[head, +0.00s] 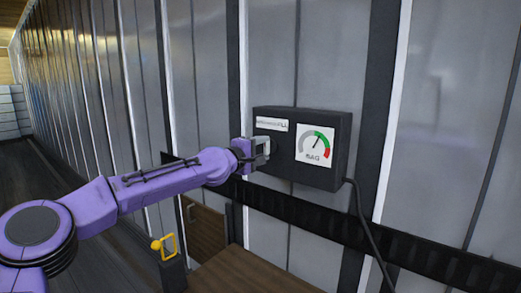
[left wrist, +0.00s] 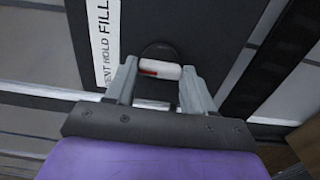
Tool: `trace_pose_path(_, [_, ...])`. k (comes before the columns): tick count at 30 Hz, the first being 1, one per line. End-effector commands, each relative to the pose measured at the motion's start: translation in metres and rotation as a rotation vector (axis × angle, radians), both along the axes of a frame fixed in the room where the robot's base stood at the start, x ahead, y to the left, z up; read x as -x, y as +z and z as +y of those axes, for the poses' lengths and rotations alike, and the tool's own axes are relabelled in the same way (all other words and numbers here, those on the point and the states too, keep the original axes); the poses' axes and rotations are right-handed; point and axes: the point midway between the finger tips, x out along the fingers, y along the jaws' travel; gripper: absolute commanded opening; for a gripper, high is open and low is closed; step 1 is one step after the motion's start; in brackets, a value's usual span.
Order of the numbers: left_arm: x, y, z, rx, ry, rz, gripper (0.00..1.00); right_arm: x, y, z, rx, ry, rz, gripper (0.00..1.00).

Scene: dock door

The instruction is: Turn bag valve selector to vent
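A dark bag valve box (head: 342,150) is fixed to the ribbed metal wall. Its front has a gauge marked BAG (head: 316,147), with its needle up and slightly right near the green band. A white label (head: 272,124) also shows in the left wrist view (left wrist: 105,40), reading VENT, HOLD, FILL. The selector (left wrist: 158,70) is a short white handle with a red mark toward the label's middle. My left gripper (head: 264,149) is at the box's lower left. Its fingers (left wrist: 159,78) stand at both ends of the handle and appear to touch it. My right gripper is out of view.
A dark cable (head: 370,225) hangs from the box's lower right. A black ribbed rail (head: 320,232) runs along the wall below. A yellow handle (head: 166,245) on a dark block and a brown wooden surface (head: 245,272) lie below my left arm.

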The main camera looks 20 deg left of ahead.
Motion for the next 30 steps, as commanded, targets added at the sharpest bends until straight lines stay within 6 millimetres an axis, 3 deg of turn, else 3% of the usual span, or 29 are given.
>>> trace_pose_path(14, [-0.0003,0.0047,0.0029,0.094,0.007,0.026,0.23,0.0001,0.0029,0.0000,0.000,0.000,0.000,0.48])
trace_pose_path(30, [-0.0002,0.0068,0.0045,0.524,0.008,0.179,0.23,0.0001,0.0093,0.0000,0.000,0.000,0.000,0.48])
